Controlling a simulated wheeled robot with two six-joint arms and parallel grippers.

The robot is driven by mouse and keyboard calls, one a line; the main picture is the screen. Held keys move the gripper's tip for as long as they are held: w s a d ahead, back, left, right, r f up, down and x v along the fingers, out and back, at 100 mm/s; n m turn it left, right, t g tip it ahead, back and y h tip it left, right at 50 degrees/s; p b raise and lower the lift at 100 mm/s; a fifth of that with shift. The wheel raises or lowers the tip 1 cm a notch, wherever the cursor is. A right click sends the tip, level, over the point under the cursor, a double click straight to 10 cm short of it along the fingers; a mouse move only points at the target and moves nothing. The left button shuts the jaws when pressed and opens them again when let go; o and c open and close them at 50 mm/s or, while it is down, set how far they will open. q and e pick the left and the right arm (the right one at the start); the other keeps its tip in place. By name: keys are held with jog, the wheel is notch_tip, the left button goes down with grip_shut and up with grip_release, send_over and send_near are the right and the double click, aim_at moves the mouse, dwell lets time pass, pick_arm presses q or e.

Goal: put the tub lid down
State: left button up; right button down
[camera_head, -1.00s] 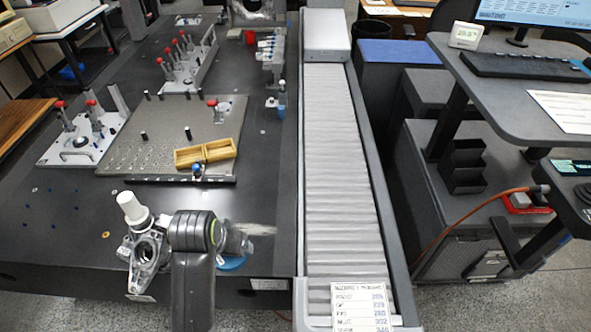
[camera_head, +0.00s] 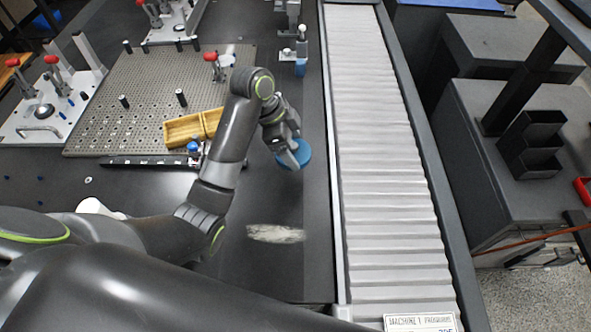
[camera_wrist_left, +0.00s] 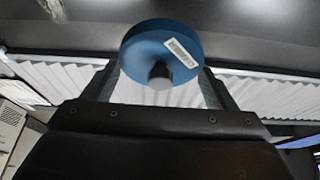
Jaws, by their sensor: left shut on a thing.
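The tub lid (camera_head: 305,153) is a round blue disc in the head view, over the dark table beside the conveyor. My left gripper (camera_head: 290,157) is shut on it and covers part of it. In the left wrist view the lid (camera_wrist_left: 140,45) shows its blue face with a white label and a dark round knob, between the two fingers (camera_wrist_left: 160,85). I cannot tell how high the lid is above the table. My right gripper is not in view.
A roller conveyor (camera_head: 385,150) runs along the right of the table. A perforated plate (camera_head: 140,90) with a yellow open box (camera_head: 185,131) lies to the left. A pale smear (camera_head: 276,233) marks the bare dark table (camera_head: 275,275) nearer me. A blue-based fixture (camera_head: 301,60) stands farther back.

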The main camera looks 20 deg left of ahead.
pick_arm(q)
jog(key=f, duration=0.4)
jog(key=shift+s+f, duration=0.25)
jog(key=shift+w+f, duration=0.1)
jog(key=shift+f, duration=2.1)
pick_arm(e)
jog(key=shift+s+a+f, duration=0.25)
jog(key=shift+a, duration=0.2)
pick_arm(q)
jog(key=shift+f, duration=0.15)
jog(key=o, duration=1)
jog(key=shift+o, duration=0.2)
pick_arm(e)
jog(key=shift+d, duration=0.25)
